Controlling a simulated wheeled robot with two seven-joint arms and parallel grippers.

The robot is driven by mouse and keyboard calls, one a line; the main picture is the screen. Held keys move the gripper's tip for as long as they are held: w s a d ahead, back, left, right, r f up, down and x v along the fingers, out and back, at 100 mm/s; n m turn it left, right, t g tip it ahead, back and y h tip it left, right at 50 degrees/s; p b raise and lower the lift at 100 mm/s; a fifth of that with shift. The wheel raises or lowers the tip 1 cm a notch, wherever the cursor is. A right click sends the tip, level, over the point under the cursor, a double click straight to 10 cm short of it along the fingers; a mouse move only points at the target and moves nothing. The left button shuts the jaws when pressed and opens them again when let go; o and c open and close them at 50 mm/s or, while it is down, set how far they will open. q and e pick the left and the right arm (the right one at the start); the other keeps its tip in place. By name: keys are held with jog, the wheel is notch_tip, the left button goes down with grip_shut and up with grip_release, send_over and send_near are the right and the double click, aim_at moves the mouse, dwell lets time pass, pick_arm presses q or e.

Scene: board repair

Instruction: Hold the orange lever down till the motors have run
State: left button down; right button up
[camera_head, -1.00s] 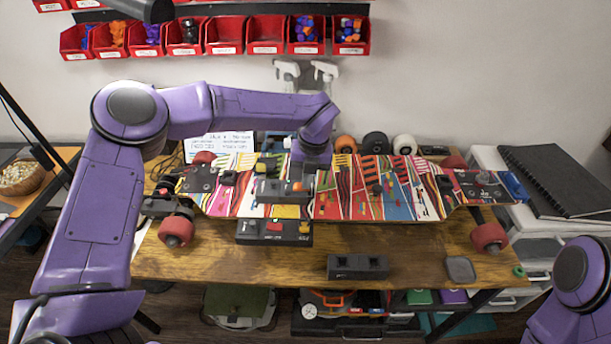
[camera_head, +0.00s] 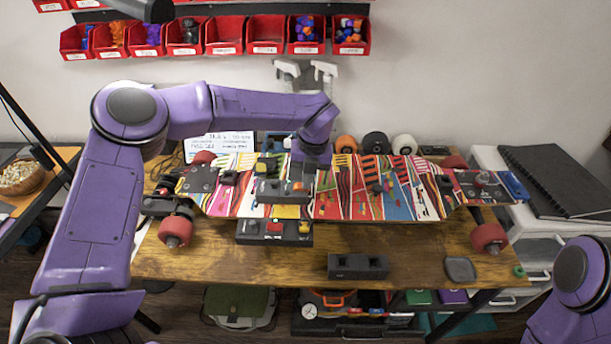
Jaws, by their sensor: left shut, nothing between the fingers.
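The orange lever (camera_head: 298,187) shows as a small orange piece at the right end of a dark control box (camera_head: 270,191), which sits at the skateboard's front side. My left gripper (camera_head: 306,183) reaches down over the board from behind, shut and empty, with its fingertips right beside the lever. I cannot tell whether they touch it. The patterned skateboard (camera_head: 345,200) lies across the table with red wheels. A second dark box (camera_head: 272,232) with a red button sits just in front. No motor motion can be made out. My right gripper is out of view.
A dark two-slot block (camera_head: 358,267) and a small grey tray (camera_head: 460,269) stand on the wooden table (camera_head: 215,262). Several loose wheels (camera_head: 375,145) stand behind the board. Red bins (camera_head: 225,36) hang on the wall.

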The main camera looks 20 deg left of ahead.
pick_arm(q)
jog(key=shift+s+a+f, duration=0.1)
jog(key=shift+a, duration=0.15)
dwell(0.6)
jog(key=shift+s+a, duration=0.15)
jog(key=shift+a, duration=0.2)
jog(key=shift+s+a+p, duration=0.1)
jog(key=shift+a+p, duration=0.2)
jog(key=shift+r, duration=0.2)
jog(key=shift+d+r, duration=0.1)
jog(key=shift+r, duration=0.2)
notch_tip(320, 180, up, 10)
jog(key=d+b, duration=0.1)
jog(key=b, duration=0.1)
jog(key=shift+w, duration=0.3)
jog(key=shift+d+r, duration=0.1)
